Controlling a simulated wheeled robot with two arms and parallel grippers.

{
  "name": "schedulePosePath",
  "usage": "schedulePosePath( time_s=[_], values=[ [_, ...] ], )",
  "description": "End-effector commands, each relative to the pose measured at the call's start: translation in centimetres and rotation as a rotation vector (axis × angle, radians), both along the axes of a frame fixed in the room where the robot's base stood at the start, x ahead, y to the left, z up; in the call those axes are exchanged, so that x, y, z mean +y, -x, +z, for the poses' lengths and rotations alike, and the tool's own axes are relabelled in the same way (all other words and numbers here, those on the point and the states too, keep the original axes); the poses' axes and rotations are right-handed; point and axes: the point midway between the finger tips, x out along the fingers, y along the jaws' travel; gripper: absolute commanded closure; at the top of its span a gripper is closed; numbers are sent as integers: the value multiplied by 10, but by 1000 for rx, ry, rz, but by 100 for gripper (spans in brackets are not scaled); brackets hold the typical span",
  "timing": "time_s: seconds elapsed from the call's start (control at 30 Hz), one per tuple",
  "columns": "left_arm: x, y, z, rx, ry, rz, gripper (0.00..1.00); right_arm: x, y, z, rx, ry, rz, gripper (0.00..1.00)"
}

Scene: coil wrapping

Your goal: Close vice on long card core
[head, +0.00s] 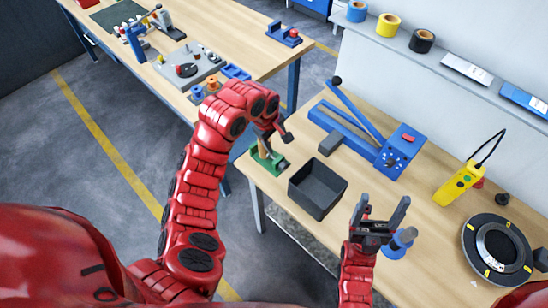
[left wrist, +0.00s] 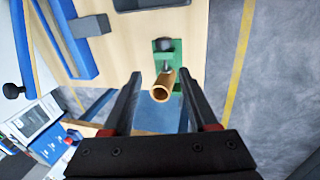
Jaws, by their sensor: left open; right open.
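The green vice (head: 272,165) stands at the left edge of the near bench; it also shows in the left wrist view (left wrist: 175,57) with a dark knob on it. The brown card core (left wrist: 160,92) is a hollow tube at the vice, its open end facing the left wrist camera. I cannot tell whether the vice jaws touch it. My left gripper (head: 277,139) is open above the vice; in the left wrist view its fingers (left wrist: 156,100) are spread on either side of the core, apart from it. My right gripper (head: 381,214) is open and empty over the bench.
A dark grey bin (head: 316,188) stands right of the vice. Behind it are a blue lever tool (head: 372,140) and a grey block (head: 330,143). A yellow handheld device (head: 458,184), black disc (head: 497,249) and blue spool (head: 398,243) lie to the right.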

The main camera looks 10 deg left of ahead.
Motion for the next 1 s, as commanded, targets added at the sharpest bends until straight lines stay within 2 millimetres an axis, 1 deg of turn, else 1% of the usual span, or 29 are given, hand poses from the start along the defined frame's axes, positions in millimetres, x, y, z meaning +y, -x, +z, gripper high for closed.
schedulePosePath(
  time_s=[0.03, 0.1, 0.17, 0.27, 0.37, 0.4, 0.5, 0.57, 0.6, 0.67, 0.7, 1.0],
  values=[
    [-2, 5, -1, 4, -4, 17, 41, 0, 0, 2, 1, 0, 0, 23],
    [-5, 8, -4, 8, -2, 33, 41, 0, 0, 0, 0, 0, 0, 23],
    [-6, 7, -8, 10, 0, 39, 41, 0, 0, -2, 0, 0, 0, 23],
    [-7, 5, -21, 10, 2, 40, 41, 0, 0, -9, 1, 0, 0, 23],
    [-10, 2, -39, 11, 4, 40, 41, 0, 0, -18, 1, 0, 0, 23],
    [-11, -1, -48, 11, 5, 41, 41, 0, 0, -24, 0, 0, 0, 23],
    [-14, -4, -69, 12, 5, 40, 41, 0, 0, -36, 0, 0, 0, 23],
    [-15, -8, -81, 13, 4, 42, 41, 0, 0, -37, 0, 0, 0, 23],
    [-17, -9, -90, 13, 2, 40, 41, 0, 0, -39, 0, 0, 0, 23],
    [-19, -11, -94, 16, 0, 38, 41, 0, 0, -28, 1, 0, 0, 23],
    [-19, -13, -100, 17, 0, 39, 41, 0, 0, -24, 0, 0, 0, 23],
    [-25, -23, -144, 11, -1, 40, 41, 0, 0, -8, 0, 0, 0, 23]
  ],
)
